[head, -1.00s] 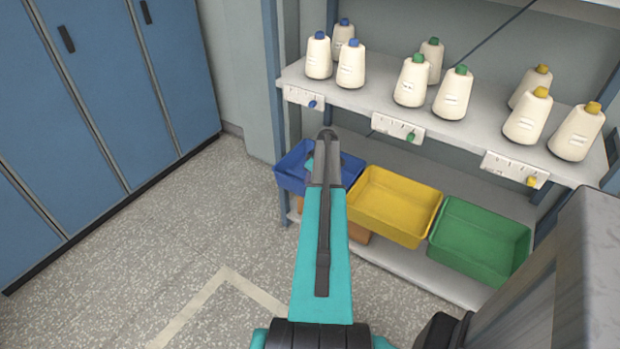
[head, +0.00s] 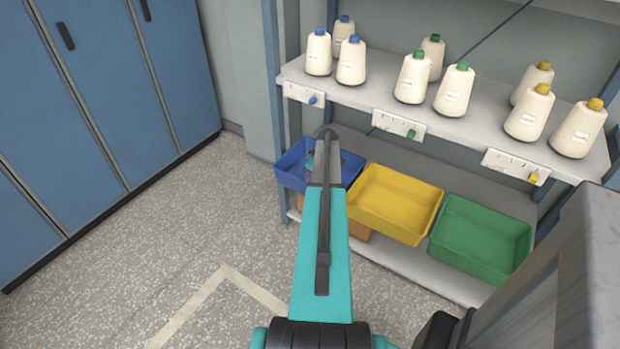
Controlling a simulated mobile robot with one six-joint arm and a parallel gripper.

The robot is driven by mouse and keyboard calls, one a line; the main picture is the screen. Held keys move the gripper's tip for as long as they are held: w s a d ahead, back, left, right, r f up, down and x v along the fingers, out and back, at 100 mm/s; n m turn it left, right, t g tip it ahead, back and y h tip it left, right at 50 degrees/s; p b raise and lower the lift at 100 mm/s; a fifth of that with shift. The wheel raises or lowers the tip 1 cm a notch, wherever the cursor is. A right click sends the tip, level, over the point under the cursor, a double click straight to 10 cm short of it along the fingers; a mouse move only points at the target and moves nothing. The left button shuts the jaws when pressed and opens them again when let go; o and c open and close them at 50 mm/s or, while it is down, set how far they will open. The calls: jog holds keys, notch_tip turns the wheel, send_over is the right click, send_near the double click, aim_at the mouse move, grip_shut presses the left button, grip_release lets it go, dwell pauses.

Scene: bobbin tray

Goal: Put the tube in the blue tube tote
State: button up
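The blue tube tote (head: 291,176) stands at the left end of the lower shelf, with an orange-brown thing partly showing below it. My arm reaches out over the tote and covers its right part. A small teal and dark part of my arm's end (head: 310,163) shows just left of the grey link, over the tote's opening. The fingers of my gripper are hidden or too small to make out. I cannot make out a tube in the tote, on the shelf or in my gripper.
A yellow tote (head: 401,229) and a green tote (head: 486,270) stand to the right on the lower shelf (head: 415,275). The upper shelf (head: 470,128) holds several white cones with blue, green and yellow tops. Blue lockers (head: 90,100) stand at left; the floor between is clear.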

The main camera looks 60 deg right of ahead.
jog(key=shift+r, duration=0.15)
jog(key=shift+r+p, duration=0.45)
jog(key=b+v, duration=0.1)
jog(key=v, duration=1.1)
dwell(0.5)
jog(key=w+a+f+g+y, duration=0.15)
jog(key=a+f, duration=0.45)
jog(key=a, duration=0.7)
jog(key=w+a+f+g, duration=0.1)
jog(key=w+a+f, duration=0.2)
jog(key=a+f, duration=0.65)
jog(key=w+a+f+g+y, duration=0.1)
jog(key=w+a+f, duration=0.25)
jog(key=a, duration=1.15)
jog(key=s+a+f+g+h, duration=0.1)
jog(key=s+a+f, duration=0.4)
jog(key=s+a, duration=0.6)
jog(key=s+a+f+g+h, duration=0.1)
jog(key=s+a+f+g, duration=0.3)
jog(key=s+a, duration=0.8)
jog(key=a, duration=0.7)
jog(key=shift+s+f, duration=0.2)
jog(key=shift+f, duration=0.2)
